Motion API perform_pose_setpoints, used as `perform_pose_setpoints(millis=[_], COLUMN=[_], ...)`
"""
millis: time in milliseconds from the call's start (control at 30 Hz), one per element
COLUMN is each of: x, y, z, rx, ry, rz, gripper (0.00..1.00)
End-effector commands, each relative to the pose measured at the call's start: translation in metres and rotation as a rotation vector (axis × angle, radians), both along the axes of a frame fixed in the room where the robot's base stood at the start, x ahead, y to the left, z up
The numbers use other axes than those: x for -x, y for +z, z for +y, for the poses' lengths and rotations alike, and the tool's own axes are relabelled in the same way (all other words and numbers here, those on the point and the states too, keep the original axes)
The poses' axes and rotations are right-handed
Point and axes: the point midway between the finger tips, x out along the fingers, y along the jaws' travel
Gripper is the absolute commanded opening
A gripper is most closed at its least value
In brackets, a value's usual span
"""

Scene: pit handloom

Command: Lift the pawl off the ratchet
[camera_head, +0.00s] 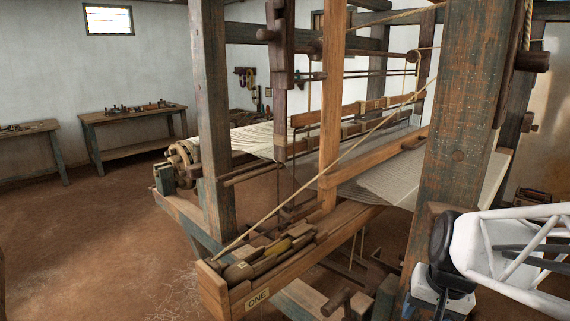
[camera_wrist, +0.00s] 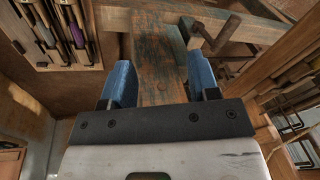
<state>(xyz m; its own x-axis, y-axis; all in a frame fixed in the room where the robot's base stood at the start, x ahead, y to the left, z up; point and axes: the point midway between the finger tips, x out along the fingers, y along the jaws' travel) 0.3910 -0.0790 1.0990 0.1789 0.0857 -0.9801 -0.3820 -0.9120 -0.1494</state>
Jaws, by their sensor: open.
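My gripper (camera_wrist: 160,78) is open and empty in the wrist view, its two blue fingers apart over a worn, blue-green painted timber (camera_wrist: 150,45). A brown wooden handle or lever (camera_wrist: 228,32) sticks out just beyond the right finger, apart from it. A similar short wooden piece (camera_head: 338,300) shows low at the front of the loom in the head view. I cannot tell whether either is the pawl. No ratchet teeth can be made out near my gripper. A round, notched-looking wheel (camera_head: 183,155) sits at the loom's far left end.
The thick front post (camera_head: 462,110) stands close to my arm in the head view. A shuttle box marked ONE (camera_head: 258,299) juts out at the front, with a cord rising from it. Cloth (camera_head: 385,182) spans the loom. Open floor (camera_head: 90,235) lies to the left.

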Motion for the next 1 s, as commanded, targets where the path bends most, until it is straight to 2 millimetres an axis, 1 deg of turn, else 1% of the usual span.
perform_pose_setpoints(millis=[33, 200, 400, 500, 700, 1000], x=[0.006, 0.027, 0.052, 0.062, 0.074, 0.076], y=[0.005, 0.018, 0.03, 0.034, 0.039, 0.039], z=[0.009, 0.035, 0.058, 0.066, 0.074, 0.075], rx=[0.015, 0.063, 0.12, 0.143, 0.17, 0.174], ry=[0.034, 0.145, 0.264, 0.31, 0.361, 0.369], rz=[-0.007, -0.023, -0.044, -0.053, -0.065, -0.065], gripper=[0.55, 0.55, 0.55, 0.55, 0.55, 0.55])
